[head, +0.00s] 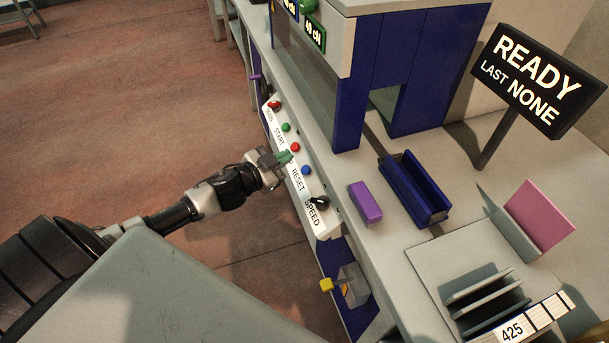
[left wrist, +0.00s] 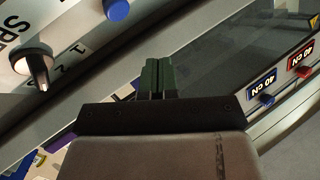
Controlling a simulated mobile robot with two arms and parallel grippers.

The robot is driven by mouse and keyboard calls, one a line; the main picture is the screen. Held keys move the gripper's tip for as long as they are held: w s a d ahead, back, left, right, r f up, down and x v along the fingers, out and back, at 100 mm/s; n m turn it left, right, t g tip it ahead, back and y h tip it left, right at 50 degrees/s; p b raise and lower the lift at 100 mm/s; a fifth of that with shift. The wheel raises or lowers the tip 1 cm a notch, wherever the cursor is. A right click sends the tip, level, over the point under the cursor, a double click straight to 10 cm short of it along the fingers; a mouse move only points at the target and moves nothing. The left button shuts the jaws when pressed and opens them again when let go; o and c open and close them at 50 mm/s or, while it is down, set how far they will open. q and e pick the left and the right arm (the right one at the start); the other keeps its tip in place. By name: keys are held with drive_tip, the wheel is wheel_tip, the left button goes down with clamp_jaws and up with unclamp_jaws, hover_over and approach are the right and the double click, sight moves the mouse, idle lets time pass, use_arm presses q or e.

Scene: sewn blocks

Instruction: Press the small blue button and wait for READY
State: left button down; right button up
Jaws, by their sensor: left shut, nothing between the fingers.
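The small blue button (head: 306,170) is on the sloped white control panel (head: 321,219), near the RESET label. It shows at the top of the left wrist view (left wrist: 118,9). My left gripper (head: 285,157) is shut and empty, its green fingertips close to the panel between the blue button and a red button (head: 295,147). In the left wrist view the shut fingers (left wrist: 158,66) point below and right of the blue button, apart from it in the picture. I cannot tell whether the fingertips touch the panel. The sign (head: 537,83) reads READY, LAST NONE. My right gripper is out of view.
A black SPEED knob (head: 320,201) and a green button (head: 286,127) share the panel. Behind it are a purple block (head: 365,203), a blue tray (head: 405,191) and a blue frame (head: 350,95). A yellow knob (head: 326,285) sticks out below.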

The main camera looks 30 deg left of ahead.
sight(306, 170)
use_arm(q)
drive_tip(key=shift+w+d+f+b, duration=0.5)
drive_tip(key=shift+w+f, duration=0.1)
drive_tip(key=shift+f, duration=0.25)
drive_tip(key=shift+w+d+f+b, duration=0.45)
drive_tip(key=shift+w+f, duration=0.1)
drive_tip(key=shift+f, duration=0.3)
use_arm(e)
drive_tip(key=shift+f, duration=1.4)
use_arm(q)
drive_tip(key=shift+f, duration=0.15)
drive_tip(key=shift+w+d+f, duration=0.15)
drive_tip(key=shift+w, duration=0.05)
